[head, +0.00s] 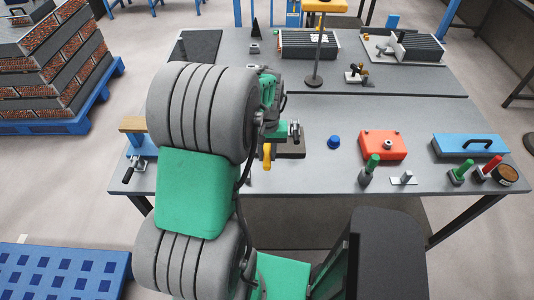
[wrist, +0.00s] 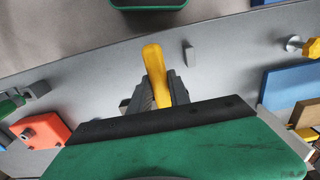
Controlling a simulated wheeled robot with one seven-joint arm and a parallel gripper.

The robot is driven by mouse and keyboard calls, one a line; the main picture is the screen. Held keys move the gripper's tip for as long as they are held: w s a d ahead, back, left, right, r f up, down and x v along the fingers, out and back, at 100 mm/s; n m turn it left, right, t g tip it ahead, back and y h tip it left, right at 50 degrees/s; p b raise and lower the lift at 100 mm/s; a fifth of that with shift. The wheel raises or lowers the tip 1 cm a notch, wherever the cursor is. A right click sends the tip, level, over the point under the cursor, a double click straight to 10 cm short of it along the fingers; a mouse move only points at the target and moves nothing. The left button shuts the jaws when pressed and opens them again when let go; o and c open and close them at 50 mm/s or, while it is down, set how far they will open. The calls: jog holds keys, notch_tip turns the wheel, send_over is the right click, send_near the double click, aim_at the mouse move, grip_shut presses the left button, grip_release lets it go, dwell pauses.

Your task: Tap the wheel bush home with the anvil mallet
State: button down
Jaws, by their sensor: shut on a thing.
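My gripper (wrist: 156,92) is shut on a yellow handle (wrist: 154,62), which stands up between the fingers in the wrist view. In the head view the yellow handle (head: 267,157) shows just below my gripper (head: 272,131), above the front part of the bench. The head of this tool is hidden, so I cannot tell whether it is the anvil mallet. A dark block (head: 292,150) lies beside the handle, partly covered by my gripper. I cannot make out the wheel bush for certain.
On the grey bench (head: 330,185) are a red box (head: 382,145), a blue case (head: 470,145), green-handled tools (head: 370,167) and a blue knob (head: 333,142). A blue stand with a wooden top (head: 132,124) is at the left. A yellow-topped stand (head: 325,6) rises behind.

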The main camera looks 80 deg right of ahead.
notch_tip(320, 180, up, 6)
jog(key=shift+r, duration=0.25)
dwell(0.4)
